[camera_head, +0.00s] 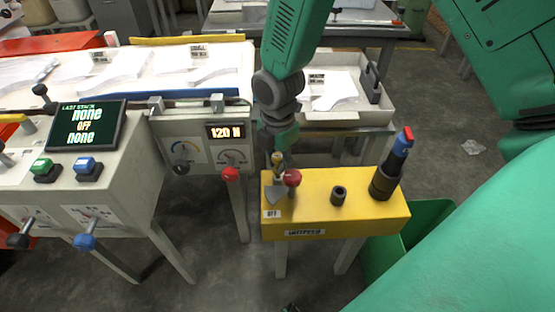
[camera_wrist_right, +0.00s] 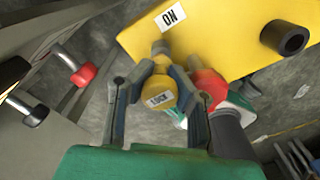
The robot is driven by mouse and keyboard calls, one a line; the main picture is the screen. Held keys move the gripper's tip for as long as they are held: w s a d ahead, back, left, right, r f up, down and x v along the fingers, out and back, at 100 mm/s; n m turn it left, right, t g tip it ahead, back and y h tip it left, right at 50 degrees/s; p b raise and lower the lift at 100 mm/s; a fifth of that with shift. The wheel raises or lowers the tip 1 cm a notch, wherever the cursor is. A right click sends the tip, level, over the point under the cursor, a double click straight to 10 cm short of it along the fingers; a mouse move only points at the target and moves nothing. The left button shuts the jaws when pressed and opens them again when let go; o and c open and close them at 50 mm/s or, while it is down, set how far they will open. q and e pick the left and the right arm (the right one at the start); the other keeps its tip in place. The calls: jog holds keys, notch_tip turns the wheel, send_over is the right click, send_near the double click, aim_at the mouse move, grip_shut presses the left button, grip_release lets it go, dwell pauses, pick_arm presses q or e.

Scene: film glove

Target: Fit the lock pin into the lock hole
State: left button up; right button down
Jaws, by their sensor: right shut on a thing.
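The lock pin has a yellow head marked LOCK (camera_wrist_right: 159,98) and a grey metal shaft (camera_wrist_right: 160,48). My right gripper (camera_wrist_right: 161,80) is shut on the pin's head in the right wrist view. In the head view this gripper (camera_head: 278,153) is over the left end of the yellow box (camera_head: 310,215), with the yellow pin head (camera_head: 277,158) below it. The shaft end is near the box edge; I cannot tell whether it is inside a hole. The lock hole is not clearly seen. My left gripper is not in view.
A red knob (camera_head: 292,178) stands close beside the pin. A black socket (camera_head: 338,195) and a holder with a blue-and-red-topped tool (camera_head: 402,142) are further right on the box. A grey control console (camera_head: 205,150) with a red knob (camera_head: 230,174) stands left.

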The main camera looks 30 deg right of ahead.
jog(key=shift+f, duration=0.55)
jog(key=c, duration=1.4)
grip_release()
jog(key=shift+c, duration=0.2)
jog(key=shift+s, duration=0.15)
jog(key=shift+f, duration=0.1)
